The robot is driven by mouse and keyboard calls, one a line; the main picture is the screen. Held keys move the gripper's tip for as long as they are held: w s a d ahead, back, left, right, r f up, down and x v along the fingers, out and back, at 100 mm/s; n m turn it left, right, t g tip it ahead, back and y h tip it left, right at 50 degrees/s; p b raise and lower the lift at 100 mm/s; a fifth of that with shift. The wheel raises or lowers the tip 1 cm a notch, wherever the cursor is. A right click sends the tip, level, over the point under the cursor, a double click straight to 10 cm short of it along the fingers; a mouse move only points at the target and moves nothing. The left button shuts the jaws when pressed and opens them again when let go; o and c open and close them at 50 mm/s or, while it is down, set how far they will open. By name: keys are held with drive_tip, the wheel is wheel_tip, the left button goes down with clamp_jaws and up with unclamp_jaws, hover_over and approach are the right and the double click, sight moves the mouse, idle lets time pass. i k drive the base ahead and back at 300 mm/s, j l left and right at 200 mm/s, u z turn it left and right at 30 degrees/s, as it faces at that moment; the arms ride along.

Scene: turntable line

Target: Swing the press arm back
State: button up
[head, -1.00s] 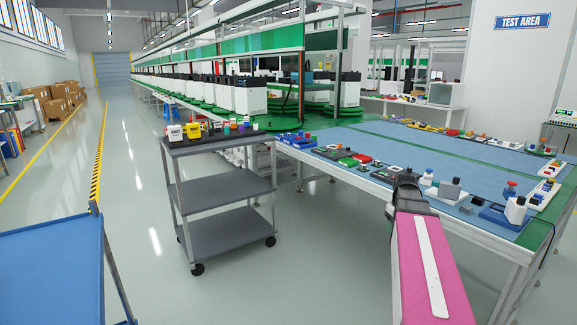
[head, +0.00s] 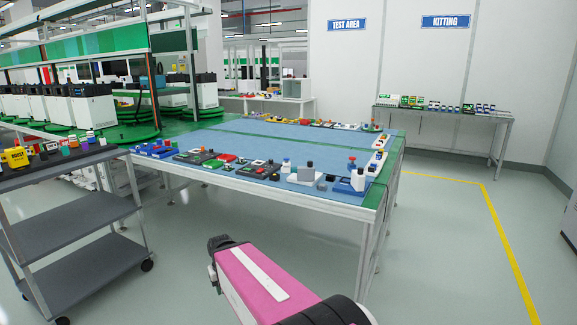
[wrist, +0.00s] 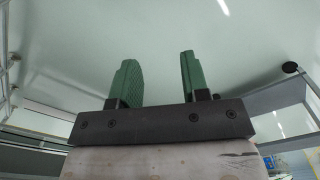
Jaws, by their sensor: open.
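My gripper (wrist: 158,62) shows in the wrist view with its two green fingers apart and nothing between them. In the head view my pink arm reaches up from the bottom, short of the front edge of the blue-topped table (head: 240,143), and its fingers cannot be made out. Small fixtures stand along the table's near edge. Among them are a white and grey block unit (head: 305,175) and a white unit with a grey top on a blue base (head: 356,181). I cannot tell which fixture carries the press arm, or how that arm is swung.
A grey cart (head: 75,218) stands at the left, close to the table. White machines (head: 92,109) on green turntables line the back left. A narrow table with small items (head: 440,112) stands by the far wall. The floor to the right is clear, with a yellow line.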

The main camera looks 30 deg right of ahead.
sight(358, 177)
drive_tip(key=z, duration=1.6)
drive_tip(key=k, duration=0.15)
drive_tip(key=i, duration=0.15)
